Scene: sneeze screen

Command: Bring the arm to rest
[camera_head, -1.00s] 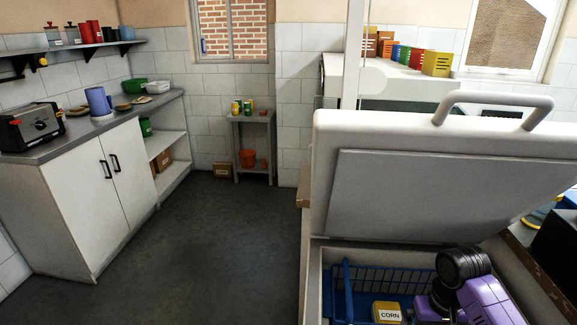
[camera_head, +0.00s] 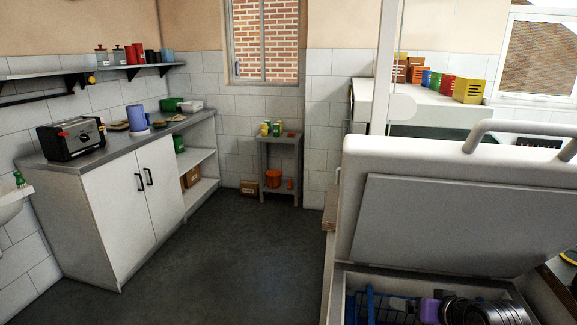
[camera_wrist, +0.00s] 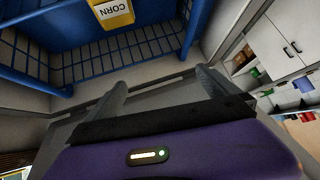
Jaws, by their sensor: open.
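My gripper (camera_wrist: 163,86) is open in the wrist view, with its two grey fingers spread and nothing between them. In the head view, part of my purple and black arm (camera_head: 432,311) shows low in the open white chest, at the bottom edge. My fingers are hidden there. The blue basket (camera_head: 398,303) shows only in part beside my arm.
The chest's lid (camera_head: 440,222) stands raised over the opening. A cabinet (camera_head: 125,205) with a toaster (camera_head: 72,138) and a blue pitcher (camera_head: 136,118) is at the left. A small stand (camera_head: 281,140) is at the back. The dark floor (camera_head: 225,260) between is clear.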

